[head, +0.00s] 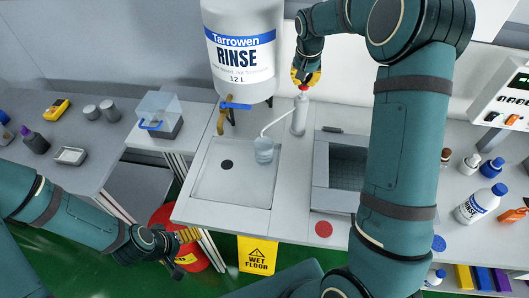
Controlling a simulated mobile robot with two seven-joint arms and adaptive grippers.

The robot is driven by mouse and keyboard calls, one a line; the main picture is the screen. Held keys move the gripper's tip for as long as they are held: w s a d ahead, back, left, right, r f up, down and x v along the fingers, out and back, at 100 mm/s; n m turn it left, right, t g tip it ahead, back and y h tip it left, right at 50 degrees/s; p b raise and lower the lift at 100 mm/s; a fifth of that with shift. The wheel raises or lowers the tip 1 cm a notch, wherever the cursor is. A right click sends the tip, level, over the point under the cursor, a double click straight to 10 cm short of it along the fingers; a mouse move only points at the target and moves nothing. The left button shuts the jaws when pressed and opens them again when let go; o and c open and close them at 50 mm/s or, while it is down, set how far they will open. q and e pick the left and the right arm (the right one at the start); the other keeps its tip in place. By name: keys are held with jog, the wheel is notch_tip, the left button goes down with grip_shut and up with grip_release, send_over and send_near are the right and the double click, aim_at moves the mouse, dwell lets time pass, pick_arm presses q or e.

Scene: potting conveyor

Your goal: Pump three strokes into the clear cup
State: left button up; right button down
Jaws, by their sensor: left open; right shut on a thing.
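The clear cup (263,151) stands upright on the bench at the right edge of the white sink tray. A pale pump bottle (299,117) stands behind it to the right, and its thin white spout reaches down to the cup's mouth. My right gripper (304,78) is over the top of the pump, shut on the pump head, which its yellow fingers mostly hide; a little red shows below them. My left gripper (189,243) is open and empty, low in front of the bench and well away from the cup. The liquid level in the cup is too small to tell.
A large RINSE tank (242,50) with a blue-handled tap hangs behind the tray (233,178). A grey basin (341,175) lies right of the pump. My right arm crosses over the bench's right side. A red bin (170,215) and wet floor sign (257,254) stand in front.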

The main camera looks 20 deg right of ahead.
jog(key=shift+r+p, duration=1.25)
jog(key=shift+r, duration=0.7)
jog(key=shift+f, duration=0.1)
jog(key=shift+f+b, duration=1.6)
jog(key=shift+f, duration=0.85)
jog(key=shift+r, duration=0.2)
jog(key=shift+r+p, duration=1.8)
jog(key=shift+r, duration=0.55)
jog(key=shift+f, duration=0.2)
